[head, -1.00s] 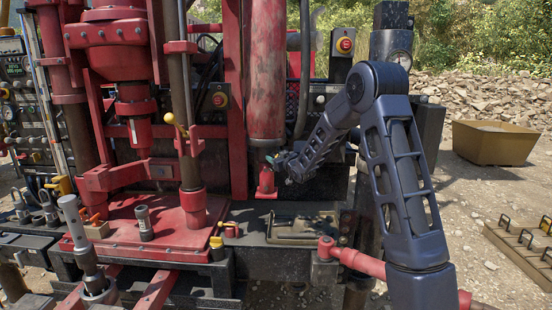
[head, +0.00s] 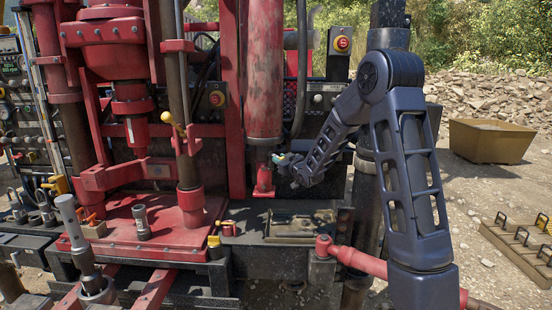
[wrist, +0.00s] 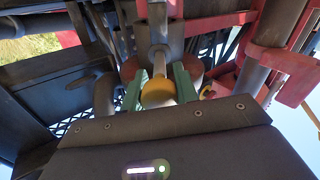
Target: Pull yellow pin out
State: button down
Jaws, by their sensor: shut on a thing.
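The yellow pin (wrist: 157,93) shows in the wrist view as a round yellow head with a grey metal shaft running up behind it. The shaft leads toward a grey and red fitting; I cannot tell whether its end is still inside. My gripper (wrist: 158,86) has its two green fingers on either side of the pin, shut on it. In the head view my gripper (head: 279,159) is small, just right of the red clevis (head: 264,180) under the big red cylinder. The pin is too small to make out clearly there.
The red cylinder (head: 264,75) hangs just above and left of my gripper. A black deck with a metal hatch (head: 295,227) lies below. A red bar (head: 357,260) crosses in front of the deck. Open gravel lies to the right, with an ochre skip (head: 490,145).

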jog(key=shift+s+d, duration=0.15)
jog(key=c, duration=1.1)
grip_release()
jog(key=shift+o, duration=0.2)
jog(key=v, duration=1.1)
jog(key=shift+r, duration=0.1)
